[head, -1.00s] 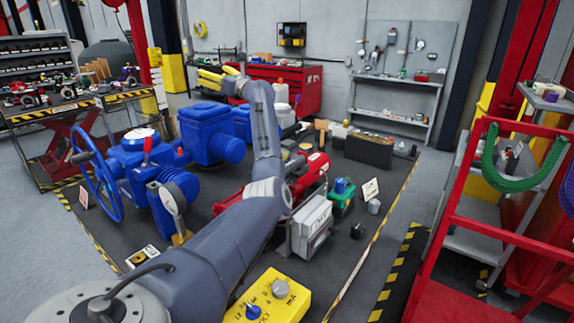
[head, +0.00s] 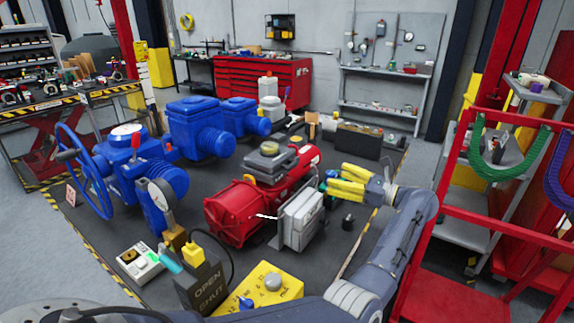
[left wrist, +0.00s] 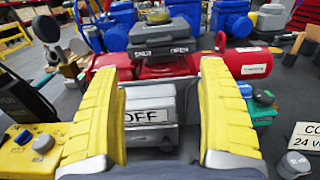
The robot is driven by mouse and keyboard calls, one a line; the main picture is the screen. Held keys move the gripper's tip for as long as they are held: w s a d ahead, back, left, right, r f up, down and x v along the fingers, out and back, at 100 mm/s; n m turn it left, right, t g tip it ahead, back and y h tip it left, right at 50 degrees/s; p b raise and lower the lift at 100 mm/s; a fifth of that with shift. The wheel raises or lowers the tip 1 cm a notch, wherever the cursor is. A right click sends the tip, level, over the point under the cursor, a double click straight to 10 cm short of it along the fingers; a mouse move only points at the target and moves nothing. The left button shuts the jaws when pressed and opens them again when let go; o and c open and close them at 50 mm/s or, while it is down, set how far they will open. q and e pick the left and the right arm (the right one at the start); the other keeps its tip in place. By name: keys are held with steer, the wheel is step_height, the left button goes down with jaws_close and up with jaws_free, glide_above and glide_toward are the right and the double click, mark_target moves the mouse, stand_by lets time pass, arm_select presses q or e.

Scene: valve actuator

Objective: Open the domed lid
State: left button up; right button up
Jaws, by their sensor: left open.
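A red actuator (head: 292,190) lies on the dark floor mat, with a wide ribbed red cover (head: 231,211) at its left end. On top is a dark box with a low yellowish dome (head: 269,148); its face reads SHUT and OPEN in the left wrist view (left wrist: 163,38). I cannot tell which part is the domed lid. A grey box (head: 302,218) on the actuator's near side shows OFF in the left wrist view (left wrist: 150,112). My left gripper (head: 335,177) is open and empty, just right of the grey box, its yellow fingers pointing toward the actuator. My right gripper is not in view.
Blue valves (head: 198,130) stand behind left. A yellow control box (head: 266,286) and a dark OPEN/SHUT box (head: 202,285) sit in front. A green-based device (left wrist: 262,105) and a sign (left wrist: 303,136) are right of the fingers. A red railing (head: 500,228) stands far right.

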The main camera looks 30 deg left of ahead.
mark_target(294, 165)
arm_select(q)
steer(key=a, duration=1.6)
steer(key=shift+a+f, duration=0.1)
steer(key=shift+a, duration=0.3)
